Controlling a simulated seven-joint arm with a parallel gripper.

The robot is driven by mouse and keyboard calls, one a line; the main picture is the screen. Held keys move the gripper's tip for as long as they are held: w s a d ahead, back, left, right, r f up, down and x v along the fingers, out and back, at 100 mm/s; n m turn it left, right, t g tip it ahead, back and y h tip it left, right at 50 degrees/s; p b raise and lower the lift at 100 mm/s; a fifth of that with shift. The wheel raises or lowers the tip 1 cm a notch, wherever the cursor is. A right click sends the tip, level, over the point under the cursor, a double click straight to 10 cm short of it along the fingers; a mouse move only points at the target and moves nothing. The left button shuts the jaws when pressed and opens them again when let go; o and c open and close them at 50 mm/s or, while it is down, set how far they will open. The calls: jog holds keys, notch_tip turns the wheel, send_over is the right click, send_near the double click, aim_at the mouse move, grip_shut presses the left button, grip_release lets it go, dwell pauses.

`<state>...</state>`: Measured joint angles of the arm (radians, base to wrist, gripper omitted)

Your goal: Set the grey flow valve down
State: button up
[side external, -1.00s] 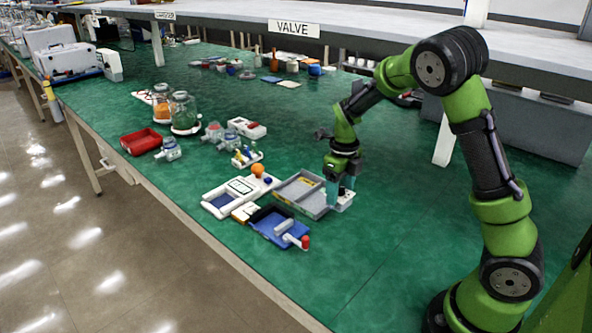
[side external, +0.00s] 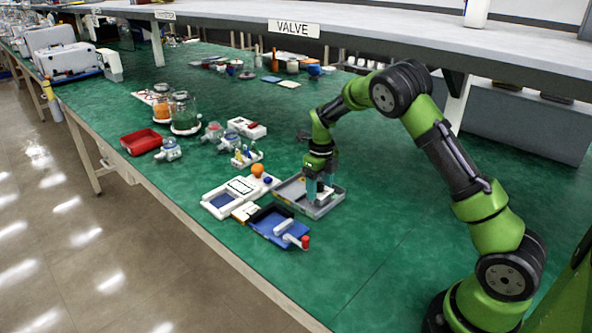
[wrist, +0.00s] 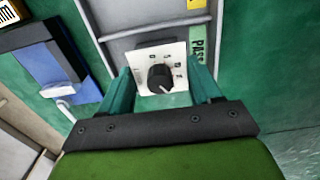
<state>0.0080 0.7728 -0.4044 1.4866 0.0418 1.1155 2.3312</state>
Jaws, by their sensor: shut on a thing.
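The flow valve (wrist: 146,62) shows in the wrist view as a pale square plate with printed marks and a black knob. My gripper (wrist: 162,84) is shut on it, with one teal finger on each side. In the side view my gripper (side external: 318,192) points down inside the outline of the grey tray (side external: 325,210), toward its right part. The valve is mostly hidden there by the fingers. The tray has a divider, a yellow label and a green "PASS" label (wrist: 198,48). I cannot tell whether the valve touches the tray floor.
A blue tray (side external: 268,231) with a white, red-ended part (side external: 295,239) stands in front of the grey tray. A white device (side external: 222,201) and an orange ball (side external: 257,170) are to the left. The green table is free to the right.

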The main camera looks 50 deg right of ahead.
jog(key=shift+f, duration=0.1)
jog(key=o, duration=1.2)
